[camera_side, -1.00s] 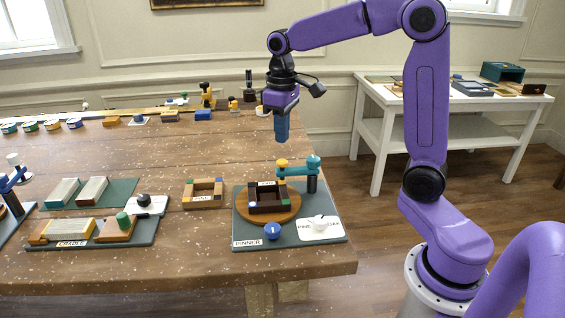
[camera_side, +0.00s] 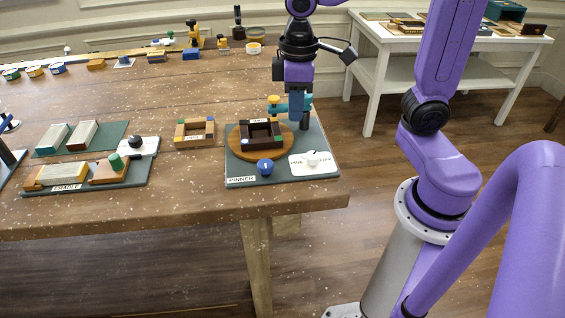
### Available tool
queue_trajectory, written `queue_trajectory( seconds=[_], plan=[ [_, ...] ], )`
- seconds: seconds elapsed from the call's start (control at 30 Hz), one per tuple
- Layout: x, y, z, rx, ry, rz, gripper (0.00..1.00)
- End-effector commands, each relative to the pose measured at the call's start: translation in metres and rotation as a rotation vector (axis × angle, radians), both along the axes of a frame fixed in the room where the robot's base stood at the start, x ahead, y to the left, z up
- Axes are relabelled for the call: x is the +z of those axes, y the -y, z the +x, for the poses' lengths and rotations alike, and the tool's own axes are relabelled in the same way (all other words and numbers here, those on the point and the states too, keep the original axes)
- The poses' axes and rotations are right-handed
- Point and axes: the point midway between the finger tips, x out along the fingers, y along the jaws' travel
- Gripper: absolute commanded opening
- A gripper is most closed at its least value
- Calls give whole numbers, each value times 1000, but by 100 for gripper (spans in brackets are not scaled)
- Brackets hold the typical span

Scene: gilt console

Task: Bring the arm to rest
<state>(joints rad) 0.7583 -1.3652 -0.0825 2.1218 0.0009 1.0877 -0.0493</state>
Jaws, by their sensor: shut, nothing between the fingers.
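My purple arm reaches over the right end of the wooden table from its pedestal. My gripper (camera_side: 296,106) points straight down with its blue fingers shut and empty. In this view its fingers overlap the teal and yellow arm-like fixture (camera_side: 306,102) at the back of the board labelled PINNER (camera_side: 240,175). I cannot tell how high above the board they are. On the board, a dark square frame (camera_side: 262,140) with one green corner sits on a round wooden disc (camera_side: 239,141).
The PINNER board also has a blue knob (camera_side: 265,167) and a white dial plate (camera_side: 328,168). A light wooden frame (camera_side: 194,133) and the CRADLE board (camera_side: 135,178) lie to the left. Several small items line the table's back. A white side table (camera_side: 400,70) stands at the back right.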

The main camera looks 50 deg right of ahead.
Motion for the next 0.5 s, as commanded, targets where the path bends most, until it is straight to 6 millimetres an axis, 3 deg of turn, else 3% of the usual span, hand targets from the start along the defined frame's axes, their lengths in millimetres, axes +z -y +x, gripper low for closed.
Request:
queue_trajectory(
  seconds=[0.03,0.3,0.5],
  plan=[
    [-4,-4,-18,53,0,0,0],
    [-28,-9,-99,292,6,7,0],
    [-41,-1,-135,409,9,12,0]
  ],
)
